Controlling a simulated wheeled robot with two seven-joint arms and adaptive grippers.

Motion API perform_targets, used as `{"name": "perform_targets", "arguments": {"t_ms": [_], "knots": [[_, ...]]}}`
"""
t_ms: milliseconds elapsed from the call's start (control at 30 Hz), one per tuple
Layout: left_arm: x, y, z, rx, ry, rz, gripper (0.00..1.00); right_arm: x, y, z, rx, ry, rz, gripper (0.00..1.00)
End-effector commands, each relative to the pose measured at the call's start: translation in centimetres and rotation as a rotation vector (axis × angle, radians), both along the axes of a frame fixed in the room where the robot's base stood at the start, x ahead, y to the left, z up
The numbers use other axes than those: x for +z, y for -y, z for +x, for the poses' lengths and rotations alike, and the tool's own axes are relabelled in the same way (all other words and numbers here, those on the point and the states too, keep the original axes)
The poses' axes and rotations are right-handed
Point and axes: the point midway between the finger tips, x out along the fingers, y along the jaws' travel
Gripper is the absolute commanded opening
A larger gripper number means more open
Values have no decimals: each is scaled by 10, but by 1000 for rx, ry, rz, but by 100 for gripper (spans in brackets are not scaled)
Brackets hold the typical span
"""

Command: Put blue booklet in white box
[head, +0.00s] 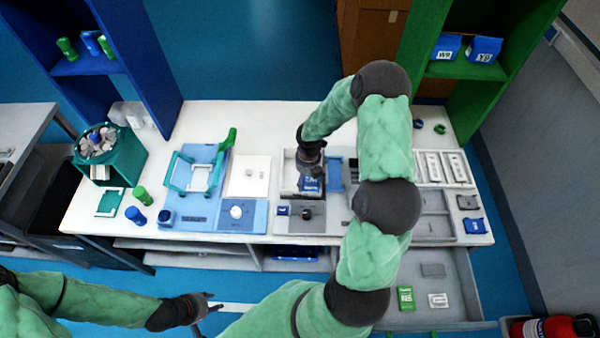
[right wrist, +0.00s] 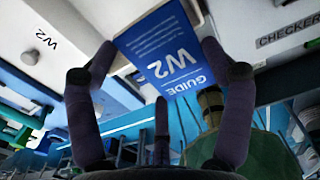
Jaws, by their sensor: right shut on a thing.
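The blue booklet (head: 310,185), marked GUIDE W2, is held between the fingers of my right gripper (head: 309,166). In the right wrist view the blue booklet (right wrist: 165,55) lies between both fingers. The white box (head: 288,170) is a pale open-topped tray at the middle of the table. The booklet hangs over its right part; I cannot tell whether it touches the box floor. The gripper and arm hide part of the box. My left gripper (head: 212,302) is open and empty, low in front of the table's front edge.
A grey panel (head: 300,218) lies in front of the box. A blue board with a teal frame (head: 195,175) and a white panel (head: 248,177) lie to its left. A blue strip (head: 335,174) and grey trays stand close on the right. An open drawer (head: 445,290) juts out at front right.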

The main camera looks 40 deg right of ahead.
Motion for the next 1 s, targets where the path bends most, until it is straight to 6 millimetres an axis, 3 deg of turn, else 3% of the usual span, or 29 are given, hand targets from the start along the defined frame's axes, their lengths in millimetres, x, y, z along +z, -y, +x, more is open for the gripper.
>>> {"name": "perform_targets", "arguments": {"t_ms": [233, 500, 867, 1000], "knots": [[1, 0, 0, 0, 0, 0, 40, -22, 17, 44, -1, -1, 1, 49], [-1, 0, 0, 0, 0, 0, 40, -61, 28, 72, -2, -1, 1, 49], [-2, 0, 0, 0, 0, 0, 40, -78, 34, 86, -2, -1, -1, 49], [-3, 0, 0, 0, 0, 0, 40, -98, 34, 87, -2, -3, 1, 49]]}}
